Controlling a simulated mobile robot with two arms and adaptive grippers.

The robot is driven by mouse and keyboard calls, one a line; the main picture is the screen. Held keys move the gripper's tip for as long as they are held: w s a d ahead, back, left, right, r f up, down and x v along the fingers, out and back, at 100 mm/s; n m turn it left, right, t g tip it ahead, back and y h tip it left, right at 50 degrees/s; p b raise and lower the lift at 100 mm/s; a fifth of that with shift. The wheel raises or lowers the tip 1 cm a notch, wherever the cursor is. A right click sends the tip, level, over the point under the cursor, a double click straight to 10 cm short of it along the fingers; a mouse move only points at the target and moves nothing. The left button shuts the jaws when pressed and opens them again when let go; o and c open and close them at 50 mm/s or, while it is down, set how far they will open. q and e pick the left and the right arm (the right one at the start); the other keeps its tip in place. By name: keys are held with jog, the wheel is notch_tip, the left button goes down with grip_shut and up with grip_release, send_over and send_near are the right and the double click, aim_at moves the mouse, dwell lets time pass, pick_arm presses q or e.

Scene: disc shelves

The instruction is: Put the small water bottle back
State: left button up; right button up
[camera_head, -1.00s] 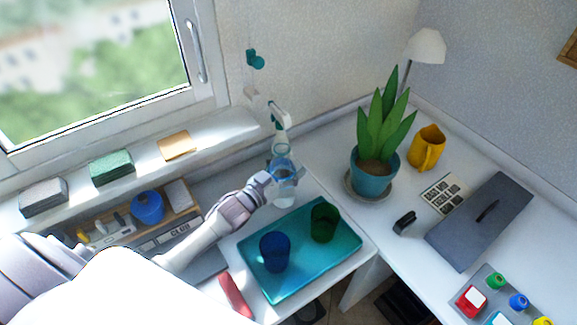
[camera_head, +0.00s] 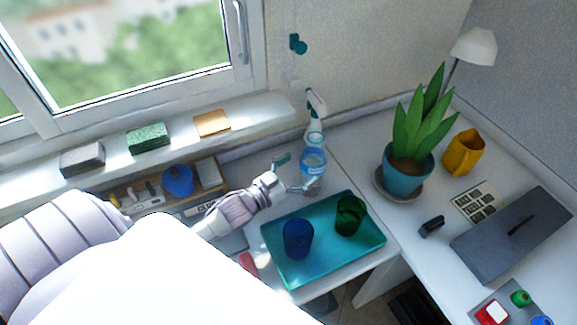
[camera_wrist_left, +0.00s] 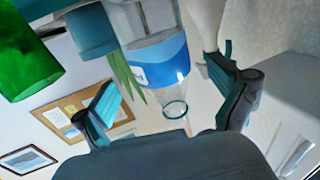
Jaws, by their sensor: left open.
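In the left wrist view the bottle (camera_wrist_left: 160,66) shows ahead, between and beyond the open fingers of the gripper (camera_wrist_left: 168,108). My right gripper is not in view.
A blue cup (camera_head: 298,240) and a green cup (camera_head: 350,216) stand on the tray. A potted plant (camera_head: 403,180) is to the right. A window sill (camera_head: 180,139) with small blocks runs behind my left arm.

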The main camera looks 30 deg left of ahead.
pick_arm(q)
jog(key=shift+v, duration=2.3)
